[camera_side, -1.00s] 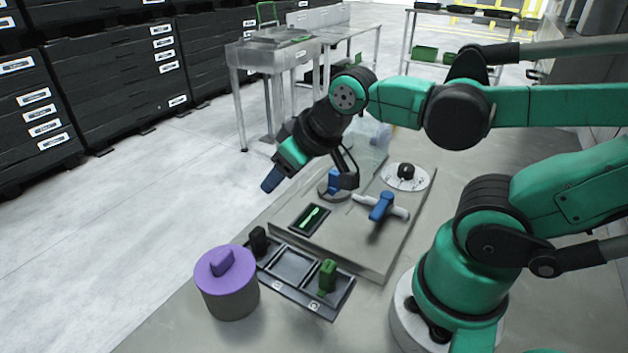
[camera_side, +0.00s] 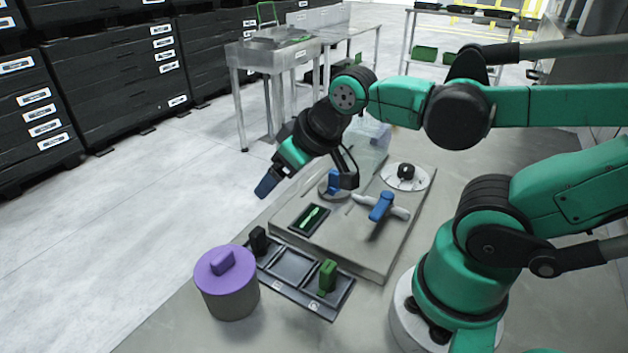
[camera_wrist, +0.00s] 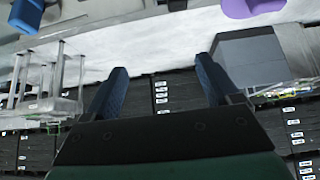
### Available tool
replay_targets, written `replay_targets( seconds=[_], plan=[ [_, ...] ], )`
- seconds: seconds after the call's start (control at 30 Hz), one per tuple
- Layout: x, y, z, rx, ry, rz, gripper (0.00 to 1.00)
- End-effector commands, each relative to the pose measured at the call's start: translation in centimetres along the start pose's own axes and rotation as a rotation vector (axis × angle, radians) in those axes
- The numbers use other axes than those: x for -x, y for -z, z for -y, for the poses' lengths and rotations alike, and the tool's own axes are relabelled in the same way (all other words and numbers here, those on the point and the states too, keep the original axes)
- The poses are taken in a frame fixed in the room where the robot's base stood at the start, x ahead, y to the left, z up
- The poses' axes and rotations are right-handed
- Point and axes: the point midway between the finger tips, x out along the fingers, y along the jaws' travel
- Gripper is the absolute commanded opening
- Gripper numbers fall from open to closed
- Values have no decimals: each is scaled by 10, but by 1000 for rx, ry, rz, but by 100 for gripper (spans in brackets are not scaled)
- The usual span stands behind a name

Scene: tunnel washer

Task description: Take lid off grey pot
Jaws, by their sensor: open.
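The grey pot (camera_side: 231,302) stands upright at the front left of the work surface. Its purple lid (camera_side: 211,275) sits on top and has a raised block handle (camera_side: 221,262). My gripper (camera_side: 265,187) is in the air, above and behind the pot, apart from it and empty. In the wrist view my gripper (camera_wrist: 162,80) shows two blue fingers spread apart with nothing between them. Part of the purple lid (camera_wrist: 250,8) shows at the top right edge of the wrist view.
A dark tray (camera_side: 317,307) right of the pot holds a black piece (camera_side: 259,240) and a green piece (camera_side: 327,277). Behind it a grey platform (camera_side: 350,259) carries a blue-handled valve (camera_side: 381,206) and a black knob (camera_side: 405,171). Open floor lies left.

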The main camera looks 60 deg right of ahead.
Motion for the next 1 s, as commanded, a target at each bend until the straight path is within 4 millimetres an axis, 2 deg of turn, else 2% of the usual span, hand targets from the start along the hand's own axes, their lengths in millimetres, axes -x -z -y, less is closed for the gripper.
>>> replay_targets(
  seconds=[0.17, 0.37, 0.5, 0.6, 0.77, 1.0],
  plan=[
    [-1, 3, 11, 0, 20, 46, 82],
    [-5, 11, 59, -2, 60, 255, 82],
    [-9, 9, 93, 0, 41, 397, 82],
    [-11, 6, 109, 2, 20, 461, 82],
    [-15, 2, 119, 1, 0, 501, 82],
    [-36, -10, 118, -1, -1, 502, 82]
  ],
)
